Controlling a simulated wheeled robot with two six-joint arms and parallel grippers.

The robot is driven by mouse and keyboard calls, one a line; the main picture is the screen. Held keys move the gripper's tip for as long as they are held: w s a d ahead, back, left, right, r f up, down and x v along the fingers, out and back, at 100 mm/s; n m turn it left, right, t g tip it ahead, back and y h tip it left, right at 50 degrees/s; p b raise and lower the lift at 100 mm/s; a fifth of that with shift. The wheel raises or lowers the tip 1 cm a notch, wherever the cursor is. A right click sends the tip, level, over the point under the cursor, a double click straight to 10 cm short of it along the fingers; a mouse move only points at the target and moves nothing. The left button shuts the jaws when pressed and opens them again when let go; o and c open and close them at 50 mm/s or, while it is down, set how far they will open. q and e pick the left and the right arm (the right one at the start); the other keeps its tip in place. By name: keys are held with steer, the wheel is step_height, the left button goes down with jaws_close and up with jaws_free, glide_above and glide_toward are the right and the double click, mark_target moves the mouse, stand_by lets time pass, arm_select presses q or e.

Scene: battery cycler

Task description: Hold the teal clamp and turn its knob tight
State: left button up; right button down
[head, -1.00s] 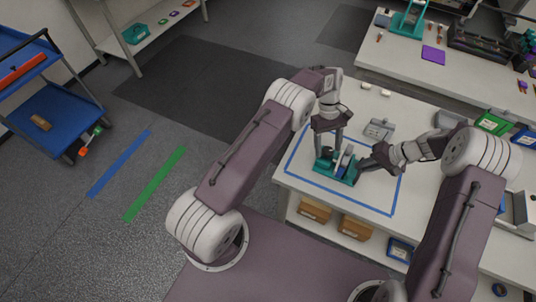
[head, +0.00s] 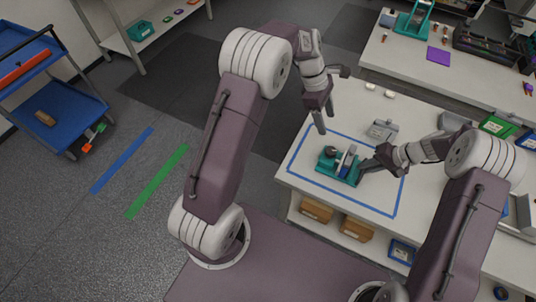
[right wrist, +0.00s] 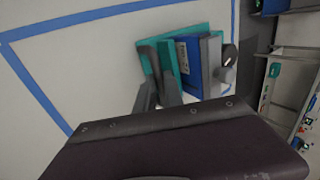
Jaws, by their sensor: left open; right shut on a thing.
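The teal clamp (head: 325,165) stands on the white table inside a blue taped outline. A blue block with a pale label (right wrist: 193,64) sits in it between grey plates. Its dark round knob (head: 331,152) is at the left end in the head view and also shows in the right wrist view (right wrist: 230,54). My right gripper (head: 370,165) is shut on the clamp's right end; its fingers partly hide the teal part there in the right wrist view. My left gripper (head: 325,122) is open and empty, raised above and behind the knob, apart from it.
Blue tape (head: 340,201) frames the work area on the table. A grey device (head: 382,130) stands behind the clamp, with small white pieces (head: 388,94) farther back. Green (head: 497,124) and blue bins are at the right. Table space in front of the clamp is clear.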

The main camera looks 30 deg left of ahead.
arm_select(q)
steer(key=s+a+r+m+y, duration=0.15)
steer(key=s+r, duration=0.25)
steer(key=s, duration=0.4)
steer(key=s+a+f+m+y, duration=0.1)
steer(key=s+a+f+m, duration=0.2)
steer(key=s+m, duration=0.4)
steer(key=s+a+f+m+y, duration=0.2)
steer(key=s+a+f+m, duration=0.2)
steer(key=s+m, duration=0.3)
arm_select(e)
steer(key=shift+r, duration=0.1)
arm_select(q)
step_height(320, 180, up, 6)
steer(key=m+p, duration=0.2)
steer(key=p, duration=0.3)
steer(key=shift+w+t+p, duration=0.15)
steer(key=shift+t+p, duration=0.2)
steer(key=shift+t, duration=0.05)
arm_select(e)
step_height(320, 180, up, 6)
steer(key=shift+f, duration=0.2)
